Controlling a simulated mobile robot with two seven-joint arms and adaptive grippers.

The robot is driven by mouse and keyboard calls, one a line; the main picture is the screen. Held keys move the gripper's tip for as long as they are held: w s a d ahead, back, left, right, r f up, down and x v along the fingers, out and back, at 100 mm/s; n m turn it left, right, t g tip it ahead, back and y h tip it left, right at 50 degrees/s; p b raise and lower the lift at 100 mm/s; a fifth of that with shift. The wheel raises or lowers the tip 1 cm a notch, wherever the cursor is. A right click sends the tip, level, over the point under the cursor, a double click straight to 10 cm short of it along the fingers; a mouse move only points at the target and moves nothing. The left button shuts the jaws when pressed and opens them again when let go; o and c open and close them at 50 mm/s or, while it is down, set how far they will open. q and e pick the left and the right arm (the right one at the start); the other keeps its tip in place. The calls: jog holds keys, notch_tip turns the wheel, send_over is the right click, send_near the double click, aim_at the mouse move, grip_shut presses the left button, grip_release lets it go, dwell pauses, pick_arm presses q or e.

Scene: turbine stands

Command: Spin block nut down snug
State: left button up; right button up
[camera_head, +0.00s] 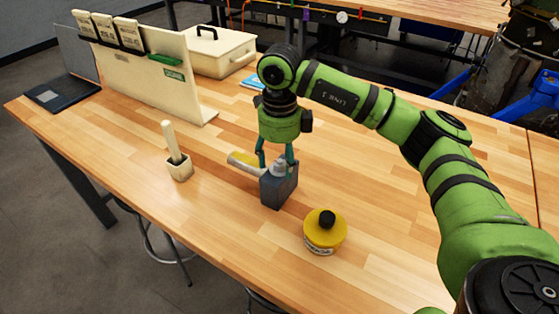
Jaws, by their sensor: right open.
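A dark blue-grey block (279,189) stands on the wooden table near the middle. A light grey, nut-like piece (280,166) sits on top of it. My right gripper (276,160) points down at the block from above, its two teal fingers apart on either side of the grey piece. From this view I cannot tell whether the fingers touch it. My left gripper is not in view.
A yellow round container (325,232) with a black knob stands in front right of the block. A small cream holder (179,169) with a brush-like handle stands left. A cream panel (160,80), a laptop (62,90) and a cream box (210,53) are at the back. The front left is clear.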

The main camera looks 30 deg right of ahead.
aim_at(280, 163)
jog(key=shift+r+p, duration=1.45)
jog(key=shift+r, duration=1)
